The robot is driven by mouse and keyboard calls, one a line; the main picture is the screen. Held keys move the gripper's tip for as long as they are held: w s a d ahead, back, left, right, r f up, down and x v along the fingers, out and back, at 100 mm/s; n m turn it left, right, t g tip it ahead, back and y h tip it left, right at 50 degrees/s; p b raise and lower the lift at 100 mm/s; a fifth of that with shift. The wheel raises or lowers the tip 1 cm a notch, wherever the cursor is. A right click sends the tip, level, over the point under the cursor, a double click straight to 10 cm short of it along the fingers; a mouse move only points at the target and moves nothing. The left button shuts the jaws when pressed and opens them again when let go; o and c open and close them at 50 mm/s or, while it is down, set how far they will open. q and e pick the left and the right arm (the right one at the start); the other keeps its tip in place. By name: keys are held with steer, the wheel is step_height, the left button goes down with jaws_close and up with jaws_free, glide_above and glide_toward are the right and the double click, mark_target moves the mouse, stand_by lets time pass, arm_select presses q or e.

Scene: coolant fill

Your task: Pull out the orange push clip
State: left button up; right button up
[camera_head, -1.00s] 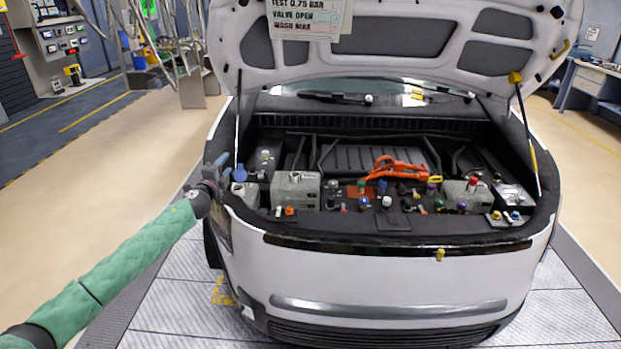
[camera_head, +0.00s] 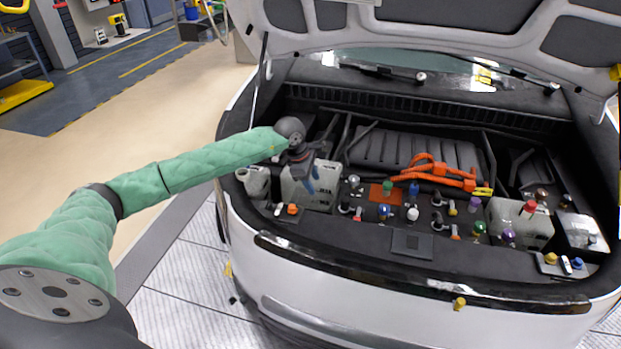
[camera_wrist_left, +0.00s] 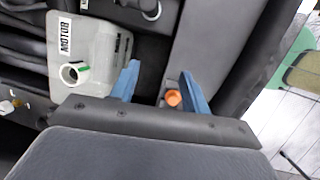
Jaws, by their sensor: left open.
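The orange push clip (camera_head: 292,209) sits low at the front left of the engine bay, on the dark front panel. In the left wrist view the clip (camera_wrist_left: 173,98) shows as a small orange round head between my blue fingertips, nearer the right one. My left gripper (camera_head: 311,180) points down above the clip area, in front of the grey box. In the left wrist view its two fingers (camera_wrist_left: 160,85) are apart and hold nothing. I cannot tell the exact height of the fingertips over the clip. My right gripper is not in view.
The grey reservoir marked MOTOR (camera_wrist_left: 85,50) stands left of the fingers in the wrist view. A white neck (camera_head: 255,180) is left of my gripper. Several coloured caps and orange cables (camera_head: 440,176) fill the bay. The raised hood (camera_head: 420,35) hangs above.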

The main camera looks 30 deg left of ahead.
mark_target(292, 206)
arm_select(q)
steer(key=s+a+y, duration=0.1)
steer(key=s+a+m+g, duration=0.1)
steer(key=s+a, duration=0.1)
steer(key=s+a+m+g+y, duration=0.1)
steer(key=shift+s+a+f+y, duration=0.2)
steer(key=shift+a+f+y, duration=0.1)
steer(key=shift+a, duration=0.05)
steer(key=shift+s+a+m+g, duration=0.15)
steer(key=shift+s+m+g, duration=0.15)
steer(key=shift+m, duration=0.1)
steer(key=shift+w+f, duration=0.25)
steer(key=shift+f, duration=0.05)
steer(key=shift+f+p, duration=0.3)
steer(key=shift+p, duration=0.05)
step_height(292, 206, down, 7)
steer(key=p, duration=0.3)
steer(key=shift+s+r, duration=0.1)
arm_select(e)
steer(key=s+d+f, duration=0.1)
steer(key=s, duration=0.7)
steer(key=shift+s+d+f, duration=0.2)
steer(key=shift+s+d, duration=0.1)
arm_select(q)
steer(key=c, duration=0.9)
steer(key=shift+o, duration=0.9)
